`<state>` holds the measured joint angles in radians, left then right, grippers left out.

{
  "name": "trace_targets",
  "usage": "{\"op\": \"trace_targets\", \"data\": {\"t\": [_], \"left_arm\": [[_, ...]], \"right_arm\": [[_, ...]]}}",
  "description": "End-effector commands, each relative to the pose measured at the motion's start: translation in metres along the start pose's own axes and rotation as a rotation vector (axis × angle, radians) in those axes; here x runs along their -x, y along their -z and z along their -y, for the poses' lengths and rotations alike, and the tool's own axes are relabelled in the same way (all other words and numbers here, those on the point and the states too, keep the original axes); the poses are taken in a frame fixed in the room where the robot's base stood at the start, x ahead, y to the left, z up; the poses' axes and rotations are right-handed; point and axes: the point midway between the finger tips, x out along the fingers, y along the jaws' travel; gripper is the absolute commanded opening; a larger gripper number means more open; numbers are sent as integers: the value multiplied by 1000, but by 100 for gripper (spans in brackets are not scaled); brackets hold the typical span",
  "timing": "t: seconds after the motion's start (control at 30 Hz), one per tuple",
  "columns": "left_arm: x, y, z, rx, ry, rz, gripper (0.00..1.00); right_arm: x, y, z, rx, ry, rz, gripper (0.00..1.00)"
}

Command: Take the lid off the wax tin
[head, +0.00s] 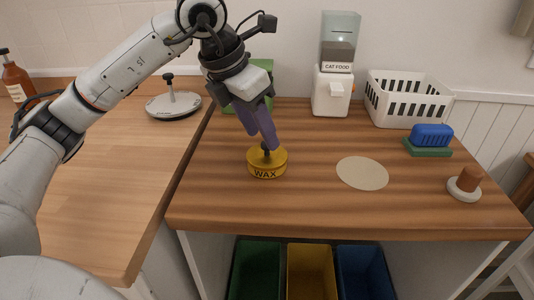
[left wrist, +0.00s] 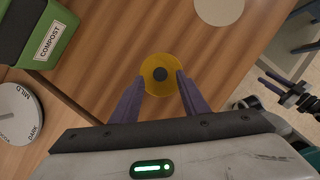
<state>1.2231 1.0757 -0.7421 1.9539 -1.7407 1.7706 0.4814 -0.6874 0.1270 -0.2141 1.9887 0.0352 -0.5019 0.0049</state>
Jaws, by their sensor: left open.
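The yellow wax tin (head: 267,165) stands upright on the wooden counter, with a lid that has a dark knob (head: 266,148) on top. In the left wrist view the round yellow lid (left wrist: 161,86) lies just past my fingertips, its dark knob in the middle. My left gripper (head: 266,144) reaches down from above, its purple fingers apart, with the tips close to the knob. In the left wrist view my left gripper (left wrist: 160,76) is open, the knob lined up between the fingertips. I cannot tell whether the fingers touch the lid. The right gripper does not show in the head view.
A flat round beige disc (head: 362,173) lies right of the tin. A green compost bin (head: 262,75) stands behind my gripper. Farther back are a cat food dispenser (head: 333,90) and a white basket (head: 408,88). A blue brush (head: 431,135) and a brown-topped knob (head: 468,180) sit at right.

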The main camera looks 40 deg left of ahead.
Motion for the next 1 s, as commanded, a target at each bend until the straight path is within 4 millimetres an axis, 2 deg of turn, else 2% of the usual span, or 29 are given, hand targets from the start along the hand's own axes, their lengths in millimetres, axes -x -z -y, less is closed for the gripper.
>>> {"op": "trace_targets", "data": {"t": [0.1,0.2,0.43,0.47,0.7,1.0], "left_arm": [[-18,0,1,1,1,-3,41],[-26,0,1,0,0,-1,41],[-27,-1,1,0,0,0,41],[-27,-1,1,0,0,0,39],[-27,-1,1,0,0,1,0],[-26,-1,1,0,0,1,0]], "right_arm": [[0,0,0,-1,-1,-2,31],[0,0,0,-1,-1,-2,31],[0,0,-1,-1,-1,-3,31],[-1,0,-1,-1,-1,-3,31],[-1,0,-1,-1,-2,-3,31],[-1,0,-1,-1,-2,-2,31]]}}
